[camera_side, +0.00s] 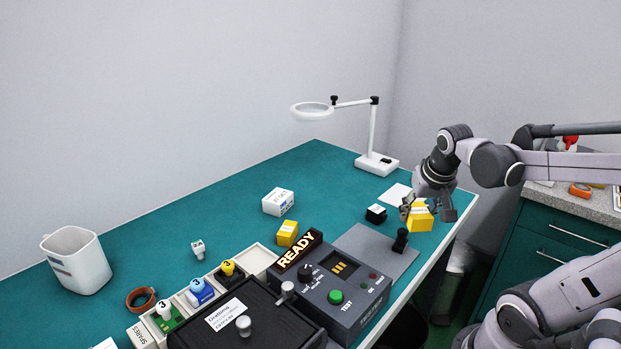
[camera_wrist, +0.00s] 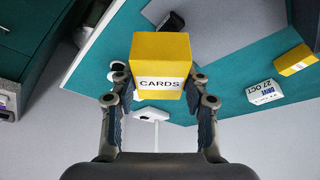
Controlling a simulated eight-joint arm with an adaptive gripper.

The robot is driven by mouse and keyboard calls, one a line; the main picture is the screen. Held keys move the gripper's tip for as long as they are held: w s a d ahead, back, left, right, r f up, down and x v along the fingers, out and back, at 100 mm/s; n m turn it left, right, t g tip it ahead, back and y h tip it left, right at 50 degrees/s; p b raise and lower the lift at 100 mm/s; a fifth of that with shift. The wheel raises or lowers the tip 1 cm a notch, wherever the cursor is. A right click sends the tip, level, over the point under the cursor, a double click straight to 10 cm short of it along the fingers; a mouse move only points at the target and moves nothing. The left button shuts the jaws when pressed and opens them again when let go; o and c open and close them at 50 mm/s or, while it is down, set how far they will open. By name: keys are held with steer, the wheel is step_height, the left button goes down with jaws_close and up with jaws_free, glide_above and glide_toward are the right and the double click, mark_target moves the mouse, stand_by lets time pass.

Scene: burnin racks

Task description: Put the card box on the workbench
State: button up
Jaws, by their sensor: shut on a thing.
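The card box (camera_wrist: 160,58) is yellow with a white label reading CARDS. My gripper (camera_wrist: 160,105) is shut on it, one finger on each side, in the wrist view. In the side view the card box (camera_side: 420,218) is at the right end of the teal workbench (camera_side: 345,190), near its right edge, in my gripper (camera_side: 428,205). I cannot tell whether its underside touches the bench.
A black-and-white small box (camera_side: 376,213) stands just left of my gripper. A grey pad with a black knob (camera_side: 400,240), a tester (camera_side: 340,290), a yellow box (camera_side: 287,233), a white box (camera_side: 278,201) and a magnifier lamp (camera_side: 375,160) are around. The bench's back middle is clear.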

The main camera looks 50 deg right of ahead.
steer(key=shift+s+d+r, duration=0.4)
steer(key=shift+s+d, duration=0.1)
steer(key=shift+s, duration=0.05)
steer(key=shift+w+r, duration=0.1)
steer(key=shift+r, duration=0.05)
steer(key=w+a+n+t+y, duration=0.15)
steer(key=w+a+n, duration=0.45)
steer(key=w+a, duration=1.35)
steer(key=w+d+f+n+g, duration=0.15)
steer(key=d+n+g, duration=0.3)
steer(key=d, duration=0.65)
steer(key=w+d+n+g, duration=0.2)
steer(key=d+n+g, duration=0.25)
steer(key=d, duration=0.65)
steer(key=s+d+f+n+h, duration=0.1)
steer(key=s+d+n+h, duration=0.2)
steer(key=d, duration=0.4)
steer(key=s+d+n+h, duration=0.1)
steer(key=d+n+h, duration=0.1)
steer(key=d+h, duration=0.3)
steer(key=s+d+f+n+h, duration=0.1)
steer(key=s+d+n+h, duration=0.2)
steer(key=d, duration=0.5)
steer(key=shift+g, duration=0.35)
steer(key=shift+w+a+f, duration=0.1)
steer(key=shift+f, duration=1.55)
steer(key=shift+w+a+f, duration=0.1)
steer(key=shift+f, duration=1.5)
